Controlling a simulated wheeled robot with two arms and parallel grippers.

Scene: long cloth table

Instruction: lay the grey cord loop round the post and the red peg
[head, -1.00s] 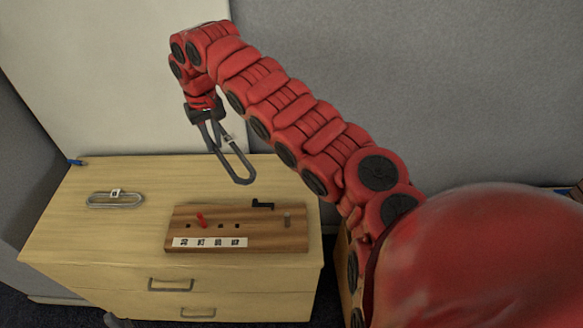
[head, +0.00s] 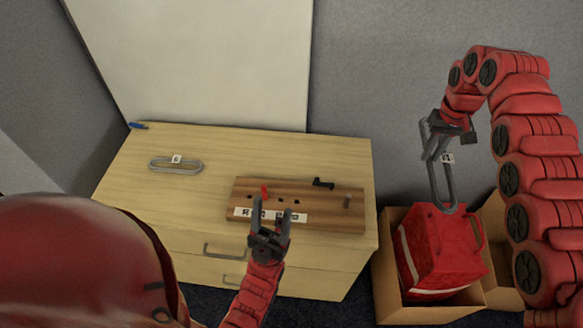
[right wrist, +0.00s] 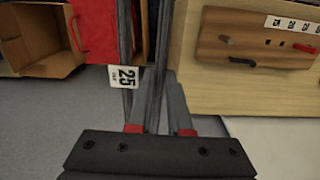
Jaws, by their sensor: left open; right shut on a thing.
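A wooden board (head: 300,222) lies on the dresser. It bears an upright grey post (head: 347,201) at its right end and a red peg (head: 264,191) left of its middle, behind a strip of printed labels. My right gripper (head: 433,148) is shut on a grey cord loop (head: 452,188), which hangs to the right of the dresser, clear of the board. Its tag (right wrist: 124,77) reads 25 in the right wrist view. A second grey loop (head: 190,171) with a tag lies on the dresser's left part. My left gripper (head: 270,207) is open and empty, in front of the red peg in the picture.
A black hook-shaped piece (head: 323,184) is at the board's back edge. A red bag (head: 440,252) stands in a cardboard box (head: 389,290) right of the dresser, below the held loop. A blue item (head: 138,126) lies at the dresser's back left corner. The dresser top (head: 270,150) behind the board is clear.

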